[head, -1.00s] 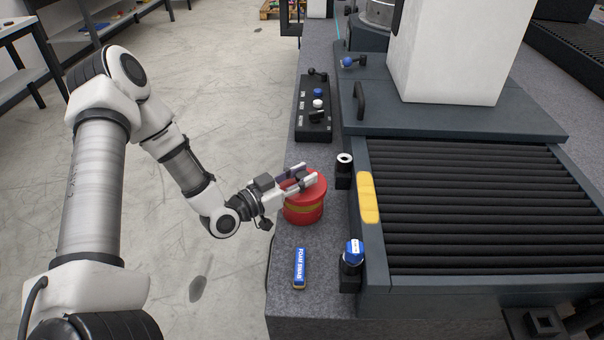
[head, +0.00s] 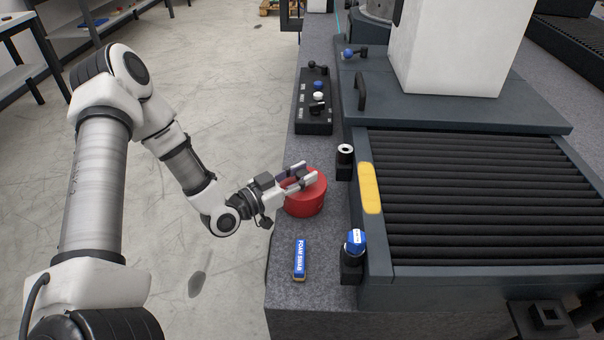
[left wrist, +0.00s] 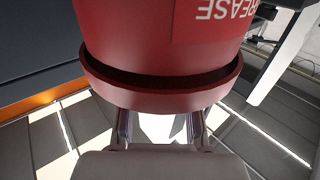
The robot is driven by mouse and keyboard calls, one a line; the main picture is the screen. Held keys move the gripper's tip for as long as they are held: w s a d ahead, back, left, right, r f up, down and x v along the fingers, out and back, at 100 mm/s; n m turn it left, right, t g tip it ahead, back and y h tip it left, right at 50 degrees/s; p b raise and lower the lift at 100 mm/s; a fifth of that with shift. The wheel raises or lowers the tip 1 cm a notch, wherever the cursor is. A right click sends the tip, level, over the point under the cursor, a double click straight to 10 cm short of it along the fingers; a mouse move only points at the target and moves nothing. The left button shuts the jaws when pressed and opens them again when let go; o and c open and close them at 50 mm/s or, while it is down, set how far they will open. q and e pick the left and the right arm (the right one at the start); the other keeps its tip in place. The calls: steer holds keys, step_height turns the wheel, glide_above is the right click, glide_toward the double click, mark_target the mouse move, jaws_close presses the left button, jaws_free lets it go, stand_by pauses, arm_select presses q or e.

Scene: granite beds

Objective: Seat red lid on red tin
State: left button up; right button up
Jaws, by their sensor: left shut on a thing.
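The red tin (left wrist: 180,40) stands on the grey granite bed; its body and part of its white lettering show in the left wrist view. The red lid (head: 314,185) is on top of the tin, and its rim (left wrist: 165,98) reaches around the tin's body. A dark gap shows between the rim and the body on the gripper's side. My left gripper (head: 300,181) is shut on the lid from the left. Its fingers show below the lid in the left wrist view (left wrist: 160,127). I cannot tell whether the lid is fully down.
A blue foam swab pack (head: 300,260) lies in front of the tin. A black post (head: 345,162) and a blue-topped knob (head: 354,243) stand to the right, beside the ribbed black cover (head: 465,205). A black control box (head: 314,105) is behind.

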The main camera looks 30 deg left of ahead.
mark_target(283, 184)
arm_select(q)
steer(key=shift+f, duration=0.15)
steer(key=o, duration=1.1)
steer(key=shift+o, duration=0.2)
steer(key=v, duration=0.5)
steer(key=shift+s+a, duration=0.1)
steer(key=shift+a, duration=0.05)
steer(key=shift+s+a, duration=0.4)
steer(key=shift+s, duration=0.15)
steer(key=shift+s+d, duration=0.1)
steer(key=shift+s, duration=0.4)
